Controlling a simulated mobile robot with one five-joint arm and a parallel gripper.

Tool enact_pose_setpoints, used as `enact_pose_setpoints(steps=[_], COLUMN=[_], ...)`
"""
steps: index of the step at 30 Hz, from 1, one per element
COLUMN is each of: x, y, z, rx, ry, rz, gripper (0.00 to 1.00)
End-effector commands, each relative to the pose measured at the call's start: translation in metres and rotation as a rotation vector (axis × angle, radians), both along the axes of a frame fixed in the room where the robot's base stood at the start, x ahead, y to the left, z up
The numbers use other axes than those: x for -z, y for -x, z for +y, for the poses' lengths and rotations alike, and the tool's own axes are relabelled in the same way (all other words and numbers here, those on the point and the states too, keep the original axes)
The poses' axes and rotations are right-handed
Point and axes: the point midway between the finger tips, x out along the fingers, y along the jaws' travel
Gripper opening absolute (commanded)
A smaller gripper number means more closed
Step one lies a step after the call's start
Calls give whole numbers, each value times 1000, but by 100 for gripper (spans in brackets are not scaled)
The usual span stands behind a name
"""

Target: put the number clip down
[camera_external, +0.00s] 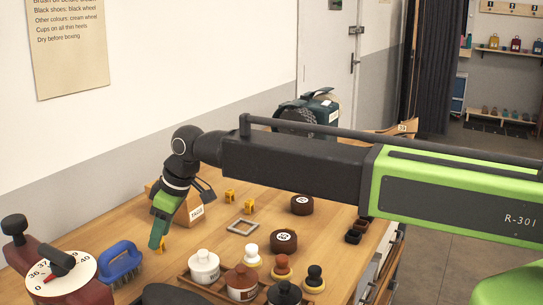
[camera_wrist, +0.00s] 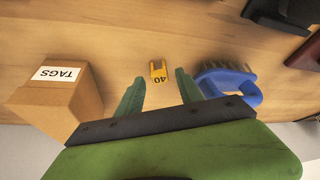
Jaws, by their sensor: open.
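The yellow number clip (camera_wrist: 158,72), marked 40, stands on the wooden table in the wrist view, just beyond the gap between my fingertips. A bit of it shows beside my fingertips in the external view (camera_external: 164,243). My gripper (camera_external: 157,238) points down at the table's left part, its fingers low over the wood. In the wrist view my gripper (camera_wrist: 158,84) has its two green fingers spread wide, with nothing held between them. I cannot tell the exact height of the fingertips above the table.
A TAGS box (camera_wrist: 45,105) and a blue brush (camera_wrist: 230,88) flank my gripper. Two more yellow clips (camera_external: 230,197) (camera_external: 249,206), a grey square frame (camera_external: 242,227), dark round tins (camera_external: 284,241) and a tray of jars (camera_external: 195,287) stand nearby. A dial device (camera_external: 66,272) stands front left.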

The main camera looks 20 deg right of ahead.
Motion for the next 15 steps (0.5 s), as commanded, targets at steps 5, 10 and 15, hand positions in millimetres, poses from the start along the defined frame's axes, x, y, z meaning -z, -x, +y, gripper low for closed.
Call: enact_pose_setpoints(steps=[5,10,15], x=[-50,-84,-94], y=[7,13,15], z=[-16,-29,-35], rx=[1,1,1], ry=[0,0,0], rz=[0,0,0], gripper=[44,44,44])
